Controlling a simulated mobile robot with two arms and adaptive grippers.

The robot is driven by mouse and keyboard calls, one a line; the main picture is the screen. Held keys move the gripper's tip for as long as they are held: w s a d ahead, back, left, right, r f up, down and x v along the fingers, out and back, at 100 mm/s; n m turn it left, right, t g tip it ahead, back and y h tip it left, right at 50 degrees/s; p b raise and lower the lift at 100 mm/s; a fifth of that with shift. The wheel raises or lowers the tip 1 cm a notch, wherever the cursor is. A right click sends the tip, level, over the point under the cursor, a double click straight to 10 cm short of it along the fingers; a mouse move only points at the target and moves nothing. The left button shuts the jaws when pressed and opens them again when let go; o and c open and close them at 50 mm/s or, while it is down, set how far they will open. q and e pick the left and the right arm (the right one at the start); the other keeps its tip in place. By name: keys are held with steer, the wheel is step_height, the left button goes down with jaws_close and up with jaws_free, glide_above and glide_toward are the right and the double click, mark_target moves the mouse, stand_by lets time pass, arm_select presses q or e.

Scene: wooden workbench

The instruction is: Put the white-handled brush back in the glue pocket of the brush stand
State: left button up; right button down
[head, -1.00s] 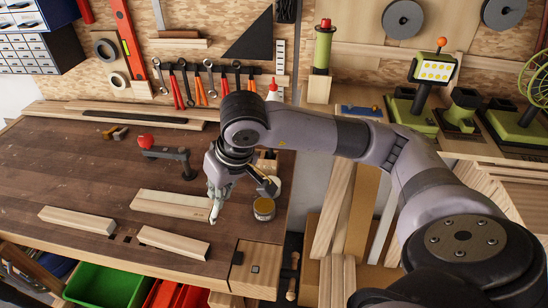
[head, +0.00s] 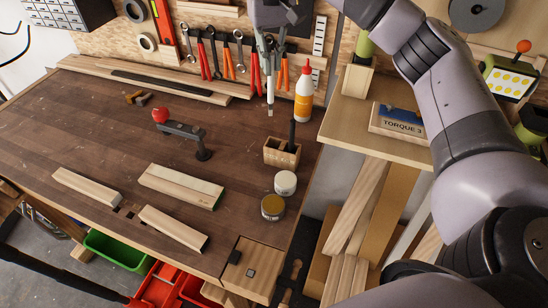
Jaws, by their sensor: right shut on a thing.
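My right gripper (head: 267,52) is at the top of the head view, fingers pointing down, shut on the white-handled brush (head: 270,92). The brush hangs roughly upright below the fingers, its upper part hidden by them. In the picture it is above and slightly left of the brush stand (head: 281,153), apart from it. The stand is a small light wooden block near the bench's right edge. A dark-handled brush (head: 292,132) stands in its right part. The pocket labels are too small to read. My left gripper is not in view.
A white glue bottle (head: 304,97) with a red cap stands behind the stand. A white jar (head: 285,183) and an amber jar (head: 272,208) stand in front of it. A red-knobbed clamp (head: 182,130) and wooden blocks (head: 181,187) lie left. Tools hang behind.

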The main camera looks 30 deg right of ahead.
steer(key=shift+d+r, duration=0.15)
steer(key=shift+r, duration=0.65)
steer(key=shift+w+d+r, duration=0.1)
steer(key=shift+w+r, duration=0.05)
step_height(320, 180, down, 20)
steer(key=p, duration=0.1)
steer(key=shift+d, duration=0.25)
steer(key=c, duration=1.7)
jaws_free()
steer(key=shift+w, duration=0.1)
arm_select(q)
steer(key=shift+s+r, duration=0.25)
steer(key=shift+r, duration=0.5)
arm_select(e)
steer(key=shift+o, duration=0.2)
arm_select(q)
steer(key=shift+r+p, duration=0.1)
steer(key=shift+p, duration=0.25)
